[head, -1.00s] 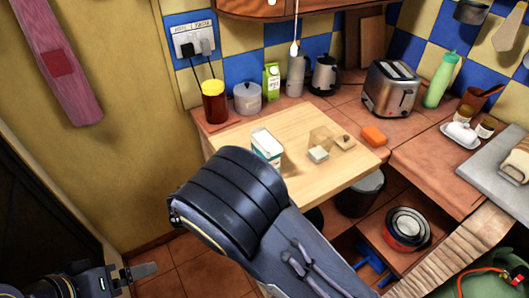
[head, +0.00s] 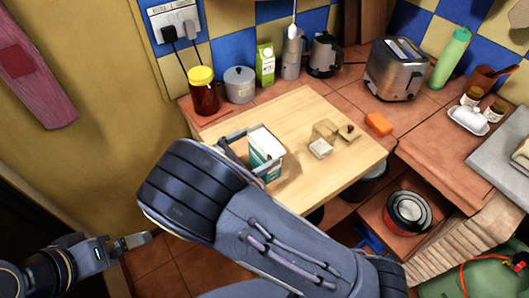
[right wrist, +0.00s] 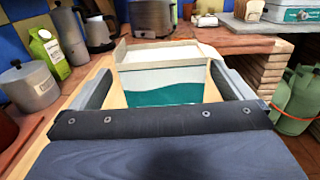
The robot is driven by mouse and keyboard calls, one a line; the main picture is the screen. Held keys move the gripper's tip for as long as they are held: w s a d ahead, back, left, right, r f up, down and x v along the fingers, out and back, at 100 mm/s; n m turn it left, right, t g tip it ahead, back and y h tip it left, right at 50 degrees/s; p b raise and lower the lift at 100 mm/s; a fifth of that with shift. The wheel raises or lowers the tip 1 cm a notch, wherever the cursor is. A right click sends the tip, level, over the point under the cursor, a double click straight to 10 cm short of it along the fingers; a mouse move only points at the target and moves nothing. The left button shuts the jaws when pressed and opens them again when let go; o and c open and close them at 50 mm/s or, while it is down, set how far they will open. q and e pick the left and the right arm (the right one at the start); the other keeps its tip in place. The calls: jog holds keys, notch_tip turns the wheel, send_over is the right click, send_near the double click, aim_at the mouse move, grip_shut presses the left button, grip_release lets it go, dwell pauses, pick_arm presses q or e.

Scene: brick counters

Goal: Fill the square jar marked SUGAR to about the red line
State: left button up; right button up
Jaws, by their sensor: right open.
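A white and teal carton (head: 265,150), open at the top, stands on the pale wooden board (head: 215,172); it also fills the middle of the right wrist view (right wrist: 163,80). My right gripper (head: 256,152) is open, with one finger on each side of the carton; whether they touch it I cannot tell. To the right stands a small clear square jar (head: 325,129) with a whitish block or label (head: 320,149) at its front; no lettering or red line is legible. A wooden lid with a dark knob (head: 348,132) lies beside it. My left gripper (head: 137,240) is low at the left, away from the board, its opening unclear.
Behind the board stand a red jar with yellow lid (head: 204,91), a grey pot (head: 239,85), a green carton (head: 265,64) and a kettle (head: 324,55). An orange sponge (head: 378,124) and toaster (head: 400,68) are at the right. The board's front right is clear.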

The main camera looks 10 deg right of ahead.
aim_at(271, 141)
jog(key=p+x, duration=0.1)
jog(key=x, duration=0.3)
jog(key=shift+d, duration=0.4)
jog(key=c, duration=1.2)
